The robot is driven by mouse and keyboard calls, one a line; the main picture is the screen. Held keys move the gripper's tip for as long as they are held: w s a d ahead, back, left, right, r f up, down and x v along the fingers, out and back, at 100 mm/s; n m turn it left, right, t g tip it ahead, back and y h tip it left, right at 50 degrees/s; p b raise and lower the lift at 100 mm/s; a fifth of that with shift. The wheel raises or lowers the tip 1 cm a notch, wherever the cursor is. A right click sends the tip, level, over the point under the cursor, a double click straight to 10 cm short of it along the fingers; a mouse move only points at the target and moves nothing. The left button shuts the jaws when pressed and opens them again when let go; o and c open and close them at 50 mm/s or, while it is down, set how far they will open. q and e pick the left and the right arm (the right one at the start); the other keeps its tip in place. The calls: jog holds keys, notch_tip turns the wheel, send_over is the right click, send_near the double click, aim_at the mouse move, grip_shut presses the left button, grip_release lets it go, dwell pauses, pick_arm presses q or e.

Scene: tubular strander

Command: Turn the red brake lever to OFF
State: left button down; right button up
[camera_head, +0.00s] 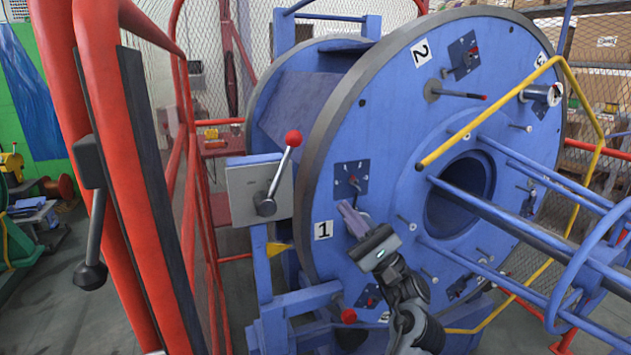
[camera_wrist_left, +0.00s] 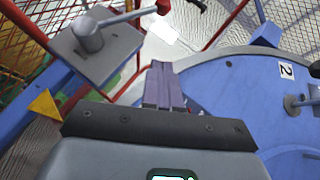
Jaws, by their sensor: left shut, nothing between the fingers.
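The brake lever is a silver arm with a red ball knob (camera_head: 293,138), set on a hub on a grey box (camera_head: 238,190) left of the big blue disc. The lever points up and slightly right. The left wrist view shows its hub (camera_wrist_left: 88,35) and the red knob (camera_wrist_left: 163,6) at the top edge. No ON or OFF mark is readable. My left gripper (camera_head: 344,207) is shut and empty in front of the disc near label 1, right of and below the lever, apart from it. Its fingers (camera_wrist_left: 161,67) are together in the wrist view. My right gripper is in neither view.
The blue disc (camera_head: 385,120) with pins and numbered labels fills the middle. A red guard frame (camera_head: 125,150) with a dark handle stands at left. A yellow bar (camera_head: 490,112) and blue tubes extend right. A yellow pointer (camera_head: 277,254) sits below the box.

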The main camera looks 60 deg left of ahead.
pick_arm(q)
jog(key=s+d+r+b+x, duration=0.1)
jog(key=d+x, duration=0.1)
jog(key=x, duration=1)
jog(key=shift+s+r, duration=0.35)
jog(key=shift+r, duration=0.05)
jog(key=shift+n, duration=0.3)
